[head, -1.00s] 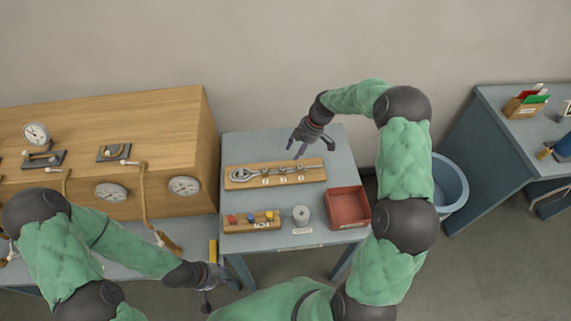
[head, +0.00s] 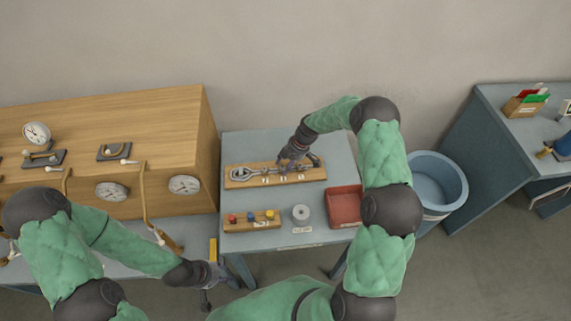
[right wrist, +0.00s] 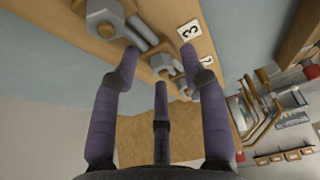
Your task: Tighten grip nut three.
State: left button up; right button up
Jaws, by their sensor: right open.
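A wooden board (head: 235,183) on the grey-blue table carries a row of metal rods and nuts with small number labels. My right gripper (head: 290,164) is over the board's middle-right part and hides some of its hardware. In the right wrist view, the open purple fingers (right wrist: 160,62) point at the board, with a small grey nut (right wrist: 163,65) between or just beyond their tips. Contact cannot be told. The label 3 (right wrist: 189,30) is beside one fingertip. A large nut (right wrist: 104,17) is at the upper left. My left gripper (head: 213,278) is low at left, its jaws unclear.
A small block with coloured knobs (head: 251,220), a grey roll (head: 301,214) and a red tray (head: 345,206) are at the front of the table. A wooden cabinet with gauges (head: 160,120) stands left. A blue bin (head: 437,180) is right of the table.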

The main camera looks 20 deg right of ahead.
grip_shut()
jog(key=shift+f, duration=0.1)
